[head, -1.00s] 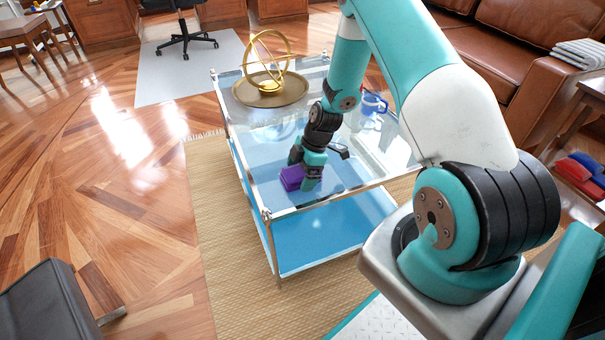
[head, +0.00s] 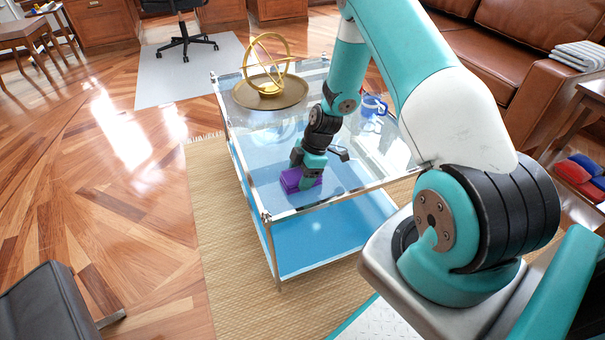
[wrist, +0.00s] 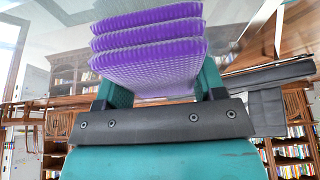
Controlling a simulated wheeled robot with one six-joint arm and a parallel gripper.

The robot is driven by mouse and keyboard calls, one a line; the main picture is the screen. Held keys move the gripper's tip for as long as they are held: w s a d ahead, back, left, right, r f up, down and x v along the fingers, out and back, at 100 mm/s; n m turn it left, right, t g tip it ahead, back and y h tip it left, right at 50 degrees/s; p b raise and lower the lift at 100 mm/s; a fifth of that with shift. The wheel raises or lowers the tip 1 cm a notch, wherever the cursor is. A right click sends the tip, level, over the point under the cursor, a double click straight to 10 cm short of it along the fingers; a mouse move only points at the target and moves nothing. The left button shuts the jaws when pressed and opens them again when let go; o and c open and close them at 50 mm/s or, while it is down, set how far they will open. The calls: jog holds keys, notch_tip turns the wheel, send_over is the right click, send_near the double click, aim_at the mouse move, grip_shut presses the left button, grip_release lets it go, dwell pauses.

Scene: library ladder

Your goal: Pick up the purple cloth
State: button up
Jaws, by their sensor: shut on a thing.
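The purple cloth (head: 291,183) is a folded, layered stack at the front of the glass-topped cart (head: 345,195). My gripper (head: 302,172) points down at it, with one teal finger on either side. In the wrist view the cloth (wrist: 150,48) shows several thick, textured purple layers between the two teal fingers of my gripper (wrist: 162,82). The gripper is shut on the cloth. The cloth appears at or very near the glass; I cannot tell whether it touches.
A brass tray (head: 262,101) with a gold ring ornament (head: 268,88) stands at the back left of the cart top. A blue mug (head: 374,105) is behind my arm at the right. A brown leather sofa (head: 540,45) stands beyond. Bare glass lies left of the cloth.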

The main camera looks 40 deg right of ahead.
aim_at(301, 173)
notch_tip(301, 173, up, 20)
jog(key=p, duration=0.4)
jog(key=shift+r, duration=0.15)
